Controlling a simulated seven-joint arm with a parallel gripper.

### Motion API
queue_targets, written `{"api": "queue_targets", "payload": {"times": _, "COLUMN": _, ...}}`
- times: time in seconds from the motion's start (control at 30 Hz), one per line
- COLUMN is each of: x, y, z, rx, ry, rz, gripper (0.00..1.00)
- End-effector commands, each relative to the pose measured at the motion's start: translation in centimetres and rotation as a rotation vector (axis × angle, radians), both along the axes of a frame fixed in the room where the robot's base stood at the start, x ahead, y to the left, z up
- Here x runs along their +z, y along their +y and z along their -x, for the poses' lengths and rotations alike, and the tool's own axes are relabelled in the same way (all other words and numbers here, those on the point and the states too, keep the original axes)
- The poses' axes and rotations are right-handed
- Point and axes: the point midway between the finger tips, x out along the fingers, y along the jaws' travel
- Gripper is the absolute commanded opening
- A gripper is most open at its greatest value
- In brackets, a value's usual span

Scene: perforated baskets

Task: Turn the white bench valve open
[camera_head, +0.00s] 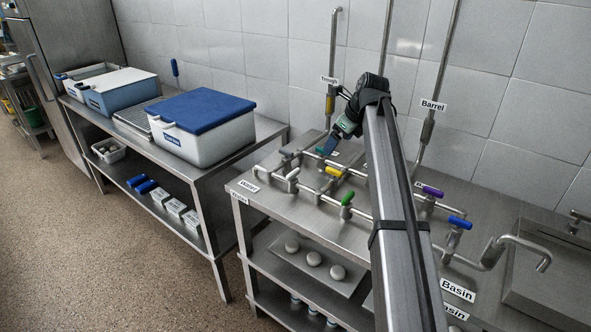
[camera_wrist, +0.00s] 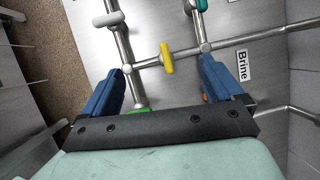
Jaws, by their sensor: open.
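The white valve handle (camera_head: 293,174) sits on the pipework on the steel bench, left of the yellow handle (camera_head: 335,171). In the wrist view the white handle (camera_wrist: 108,19) is near the top left and lies across its pipe. My gripper (camera_head: 328,147) is above the back of the pipework, apart from the white handle. In the wrist view my gripper (camera_wrist: 162,67) has its blue fingers spread wide, with nothing held. The yellow handle (camera_wrist: 167,57) shows between and beyond the fingertips. A green handle (camera_wrist: 140,109) is partly hidden by the gripper body.
Other handles nearby are green (camera_head: 347,198), purple (camera_head: 432,191) and blue (camera_head: 460,222); a teal one (camera_wrist: 202,5) shows in the wrist view. Upright pipes rise along the tiled wall. A side table on the left holds a blue-lidded bin (camera_head: 205,130). My arm hides part of the bench.

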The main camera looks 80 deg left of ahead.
Motion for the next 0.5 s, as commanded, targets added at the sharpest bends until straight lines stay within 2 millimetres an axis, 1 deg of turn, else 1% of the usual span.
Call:
{"api": "queue_targets", "payload": {"times": 0.03, "x": 0.4, "y": 0.1, "z": 2.6, "rx": 0.025, "ry": 0.006, "rz": 0.023, "gripper": 0.94}}
{"api": "queue_targets", "payload": {"times": 0.1, "x": 0.8, "y": -0.1, "z": 5.2, "rx": 0.049, "ry": 0.014, "rz": 0.054, "gripper": 0.94}}
{"api": "queue_targets", "payload": {"times": 0.2, "x": 1.1, "y": -0.3, "z": 7.8, "rx": 0.072, "ry": 0.02, "rz": 0.084, "gripper": 0.94}}
{"api": "queue_targets", "payload": {"times": 0.3, "x": 1.2, "y": -0.5, "z": 9.0, "rx": 0.083, "ry": 0.022, "rz": 0.101, "gripper": 0.94}}
{"api": "queue_targets", "payload": {"times": 0.4, "x": 0.8, "y": -0.5, "z": 9.5, "rx": 0.087, "ry": 0.023, "rz": 0.107, "gripper": 0.94}}
{"api": "queue_targets", "payload": {"times": 0.5, "x": 0.0, "y": -0.3, "z": 9.8, "rx": 0.087, "ry": 0.023, "rz": 0.107, "gripper": 0.94}}
